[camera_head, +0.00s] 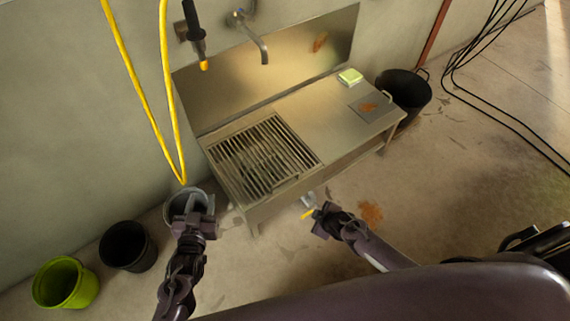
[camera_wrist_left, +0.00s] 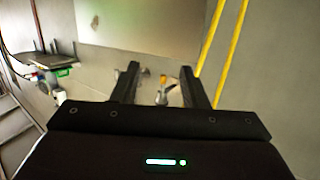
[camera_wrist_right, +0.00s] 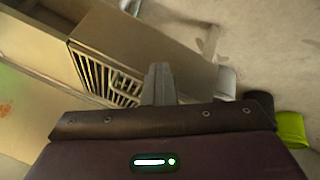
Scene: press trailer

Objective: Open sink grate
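The sink grate (camera_head: 265,158), a square of dark parallel metal bars, lies flat over the basin at the left of the metal sink unit (camera_head: 318,112). My left gripper (camera_head: 192,203) is left of the sink unit, in front of a grey bucket in the head view. Its fingers (camera_wrist_left: 160,88) are spread with nothing held between them. My right gripper (camera_head: 311,204) is in front of the unit's front edge, apart from the grate. Its fingers (camera_wrist_right: 158,84) are together and appear empty.
A yellow hose (camera_head: 170,100) hangs at the left, near the spray nozzle (camera_head: 196,42). A tap (camera_head: 255,42) is on the wall. A sponge (camera_head: 350,76) lies on the counter. Black (camera_head: 127,246) and green (camera_head: 66,283) buckets stand left; a dark bucket (camera_head: 405,91) stands right.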

